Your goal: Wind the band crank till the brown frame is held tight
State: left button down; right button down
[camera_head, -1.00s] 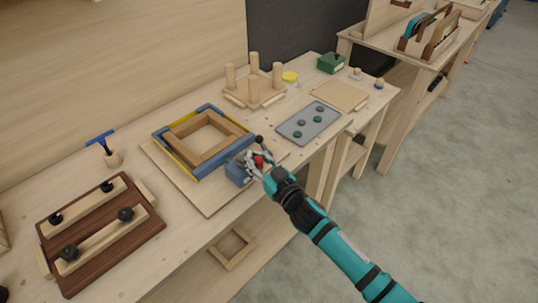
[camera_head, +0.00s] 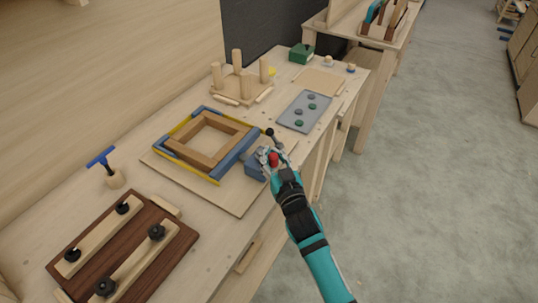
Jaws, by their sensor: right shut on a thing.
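The brown frame (camera_head: 178,148) lies flat on a light board, with a yellow band and blue bars around it. Whether the band touches it all the way round is too small to tell. A blue crank housing (camera_head: 254,168) sits at the frame's right-hand corner. My right gripper (camera_head: 271,157) is beside the housing, shut on the red crank knob (camera_head: 274,159), whose lower part the fingers hide. A black ball-ended lever (camera_head: 269,132) stands just above the gripper. My left gripper is not in view.
A dark board with two black-knobbed clamp bars (camera_head: 135,265) lies at lower left. A blue-handled tool (camera_head: 101,156) stands at left. Behind are a pegged stand (camera_head: 240,85) and a grey tray (camera_head: 305,111). The bench ends just right of my gripper.

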jog(key=shift+s+d+f, duration=0.1)
jog(key=shift+d+f, duration=0.1)
jog(key=shift+f, duration=0.35)
jog(key=c, duration=1.6)
grip_release()
jog(key=shift+s+d+r, duration=0.1)
jog(key=shift+c, duration=0.2)
jog(key=o, duration=0.5)
jog(key=shift+s+d+r, duration=0.2)
jog(key=shift+s+r, duration=0.1)
jog(key=shift+c, duration=0.2)
jog(key=shift+o, duration=0.6)
jog(key=shift+r, duration=0.1)
jog(key=shift+w+a, duration=0.15)
jog(key=v, duration=1.2)
jog(key=shift+c, duration=0.3)
